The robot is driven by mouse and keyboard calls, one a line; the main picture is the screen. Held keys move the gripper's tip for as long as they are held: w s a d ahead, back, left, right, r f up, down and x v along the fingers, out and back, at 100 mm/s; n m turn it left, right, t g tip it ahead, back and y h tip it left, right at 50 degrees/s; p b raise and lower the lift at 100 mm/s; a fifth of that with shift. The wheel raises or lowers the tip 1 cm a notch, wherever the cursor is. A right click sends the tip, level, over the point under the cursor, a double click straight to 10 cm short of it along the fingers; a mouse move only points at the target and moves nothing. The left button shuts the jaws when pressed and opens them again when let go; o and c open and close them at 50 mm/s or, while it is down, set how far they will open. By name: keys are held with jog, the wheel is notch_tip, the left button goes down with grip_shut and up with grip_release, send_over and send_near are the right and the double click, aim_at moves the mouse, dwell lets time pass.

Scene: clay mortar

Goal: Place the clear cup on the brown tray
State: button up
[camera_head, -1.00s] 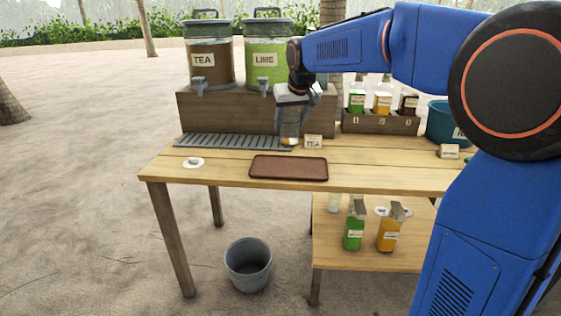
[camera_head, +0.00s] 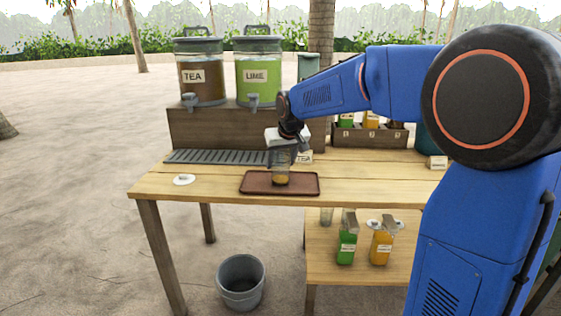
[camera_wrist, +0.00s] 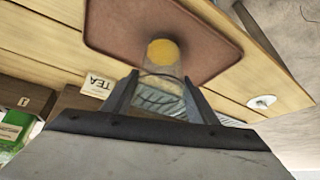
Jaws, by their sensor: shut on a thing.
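The clear cup (camera_head: 281,173) stands upright with a little amber liquid at its bottom. My gripper (camera_head: 282,157) is shut on the cup from above. The cup is over the middle of the brown tray (camera_head: 252,187), which lies flat on the wooden table; I cannot tell whether its base touches the tray. In the wrist view the cup (camera_wrist: 165,60) sits between the two fingers (camera_wrist: 160,95), with the tray (camera_wrist: 110,25) behind it.
A grey slatted drip mat (camera_head: 215,157) lies behind the tray. A white disc (camera_head: 184,180) lies to the left. A TEA card (camera_head: 305,158) stands behind the tray. TEA (camera_head: 200,75) and LIME (camera_head: 258,75) dispensers stand on the raised shelf. A bucket (camera_head: 241,280) is on the sand.

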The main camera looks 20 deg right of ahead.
jog(key=shift+f, duration=0.15)
jog(key=o, duration=1.2)
jog(key=v, duration=1.2)
jog(key=shift+s, duration=0.1)
jog(key=shift+m+g, duration=0.4)
jog(key=shift+g, duration=0.2)
jog(key=s+d+f, duration=0.2)
jog(key=s+f, duration=0.3)
jog(key=s, duration=0.7)
jog(key=s+d+f, duration=0.2)
jog(key=s+f, duration=0.4)
jog(key=s, duration=0.7)
jog(key=s+d+f, duration=0.2)
jog(key=s+f, duration=0.4)
jog(key=s, duration=0.6)
jog(key=shift+s+d+f, duration=0.15)
jog(key=shift+d+f, duration=0.05)
jog(key=shift+d, duration=0.15)
